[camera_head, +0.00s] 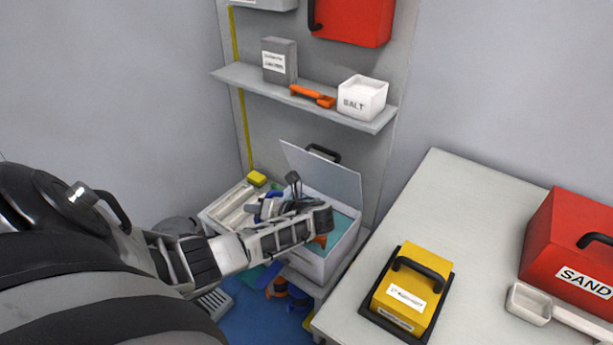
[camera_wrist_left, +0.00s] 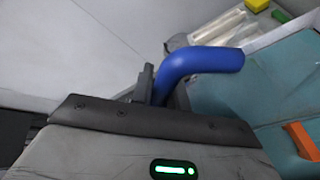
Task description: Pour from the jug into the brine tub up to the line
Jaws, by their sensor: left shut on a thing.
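The brine tub (camera_head: 318,262) is a white box with its lid (camera_head: 325,172) raised. My left gripper (camera_head: 283,200) is over the tub's left part, shut on a blue piece (camera_head: 268,207). In the left wrist view this is a bent blue tube (camera_wrist_left: 205,62), perhaps the jug's handle; I cannot make out the jug's body. An orange piece (camera_wrist_left: 302,140) shows near the liquid. The fill line is not visible. My right gripper is out of view.
A pale tray (camera_head: 228,208) and a yellow block (camera_head: 256,178) lie left of the tub. A shelf (camera_head: 240,75) above holds a salt box (camera_head: 362,97) and an orange scoop (camera_head: 313,96). The table at right carries a yellow case (camera_head: 408,290) and red sand box (camera_head: 570,245).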

